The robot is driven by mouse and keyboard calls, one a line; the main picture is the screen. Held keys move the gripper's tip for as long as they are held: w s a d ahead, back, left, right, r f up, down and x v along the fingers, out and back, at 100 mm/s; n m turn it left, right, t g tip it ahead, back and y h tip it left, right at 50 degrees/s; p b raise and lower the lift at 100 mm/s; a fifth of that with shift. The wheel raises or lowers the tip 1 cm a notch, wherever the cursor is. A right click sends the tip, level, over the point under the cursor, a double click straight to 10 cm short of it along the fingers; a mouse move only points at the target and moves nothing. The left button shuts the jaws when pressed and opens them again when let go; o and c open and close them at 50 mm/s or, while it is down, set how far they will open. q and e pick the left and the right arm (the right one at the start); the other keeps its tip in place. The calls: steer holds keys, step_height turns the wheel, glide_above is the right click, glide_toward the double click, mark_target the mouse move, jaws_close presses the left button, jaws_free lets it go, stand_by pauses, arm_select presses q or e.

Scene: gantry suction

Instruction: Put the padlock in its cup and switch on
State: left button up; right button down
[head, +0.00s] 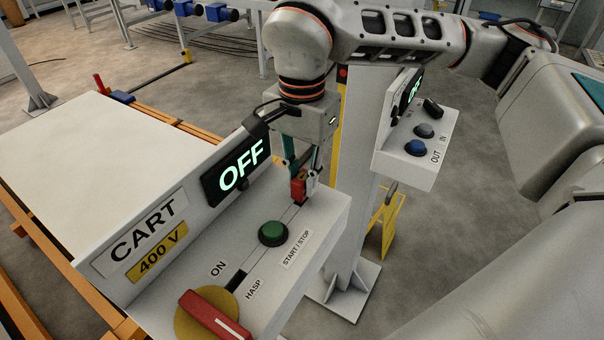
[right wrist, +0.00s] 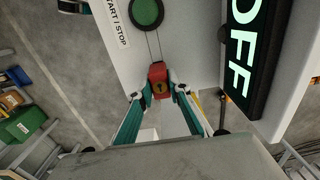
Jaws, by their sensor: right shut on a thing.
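A red padlock (head: 298,188) is between the fingertips of my right gripper (head: 303,172), at the far end of the cart console (head: 330,215). I cannot make out a cup; the padlock and fingers cover that spot. The red rotary switch handle (head: 212,315) sits on a yellow disc at the near end, beside the hasp slot (head: 236,282). The cart display (head: 240,168) reads OFF. My left gripper is not in view.
A green start/stop button (head: 272,234) stands between the padlock and the switch. A second panel (head: 408,165) with blue and grey buttons is on a post to the right. A yellow stand (head: 388,222) is behind the post. The white cart top (head: 90,160) is clear.

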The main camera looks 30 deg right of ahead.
steer(key=shift+f+b, duration=0.3)
steer(key=shift+f, duration=0.25)
steer(key=c, duration=1.8)
jaws_free()
steer(key=shift+r, duration=6)
